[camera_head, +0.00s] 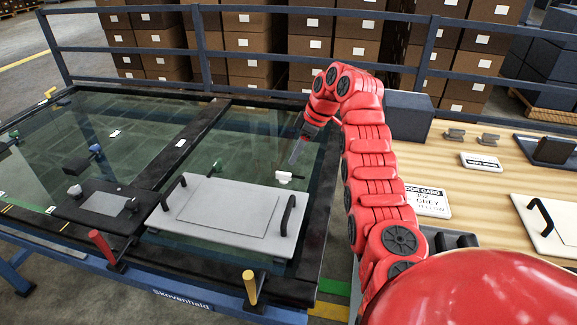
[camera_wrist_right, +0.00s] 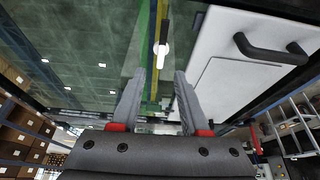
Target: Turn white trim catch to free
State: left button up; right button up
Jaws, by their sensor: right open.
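The white trim catch (camera_head: 284,177) sits on the dark glass panel, just beyond the far right corner of a light grey trim panel (camera_head: 190,228) with black handles. My right gripper (camera_head: 296,152) is above and slightly beyond the catch, fingers pointing down. In the wrist view the right gripper (camera_wrist_right: 159,85) is open, with nothing between its fingers. A small white piece, which looks like the catch (camera_wrist_right: 161,48), shows ahead of the gap between the fingertips, apart from them. The catch's exact turn is too small to tell. My left gripper is not in view.
A green catch (camera_head: 216,166) and a blue catch (camera_head: 97,150) stand farther left. A red lever (camera_head: 101,244) and a yellow lever (camera_head: 250,287) rise at the near edge. A wooden bench (camera_head: 450,195) with cards lies right. A blue rail (camera_head: 250,55) runs behind.

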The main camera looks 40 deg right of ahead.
jog(key=v, duration=0.9)
jog(key=shift+r, duration=0.15)
